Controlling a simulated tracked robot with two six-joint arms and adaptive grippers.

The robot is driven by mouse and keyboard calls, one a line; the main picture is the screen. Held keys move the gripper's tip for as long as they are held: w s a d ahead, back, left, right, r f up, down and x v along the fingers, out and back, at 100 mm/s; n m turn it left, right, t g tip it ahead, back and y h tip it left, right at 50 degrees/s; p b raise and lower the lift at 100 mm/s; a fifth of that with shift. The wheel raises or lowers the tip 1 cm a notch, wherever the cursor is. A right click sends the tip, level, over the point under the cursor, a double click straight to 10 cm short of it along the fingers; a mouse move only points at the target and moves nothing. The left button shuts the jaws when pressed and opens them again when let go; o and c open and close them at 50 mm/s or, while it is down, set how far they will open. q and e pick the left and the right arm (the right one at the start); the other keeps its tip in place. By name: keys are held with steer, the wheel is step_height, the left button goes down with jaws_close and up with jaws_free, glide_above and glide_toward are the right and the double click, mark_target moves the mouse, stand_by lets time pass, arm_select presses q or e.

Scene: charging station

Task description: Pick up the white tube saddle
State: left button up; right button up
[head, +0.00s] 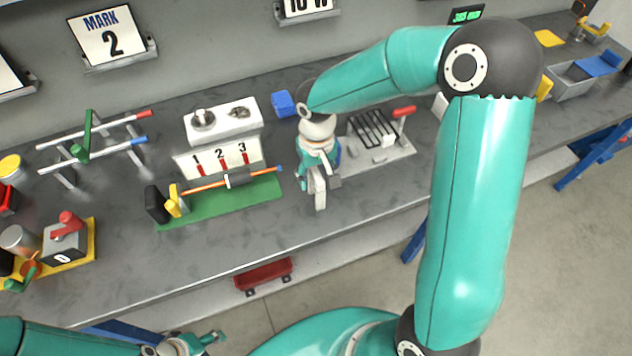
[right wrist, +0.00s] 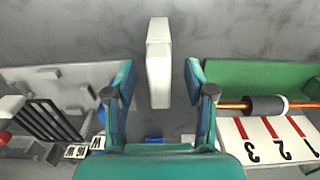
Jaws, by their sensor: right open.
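A white block-like piece (right wrist: 158,62), which I take to be the tube saddle, is on the grey bench in the right wrist view. In the head view it shows (head: 319,192) just under my right gripper (head: 318,176), near the bench's front. In the right wrist view my right gripper (right wrist: 157,75) is open. The white piece shows between its two teal fingers, with a gap on each side. How far the fingertips are above the bench is hard to tell. My left gripper (head: 208,342) is low at the picture's bottom edge, partly cut off, away from the bench.
A green board (head: 225,203) with an orange tube and a 1-2-3 panel (head: 218,158) is close on the left. A grey plate with a black rack (head: 372,130) is close on the right. A blue block (head: 283,103) lies behind. The bench front edge is clear.

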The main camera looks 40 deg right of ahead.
jaws_close()
steer(key=shift+r, duration=0.1)
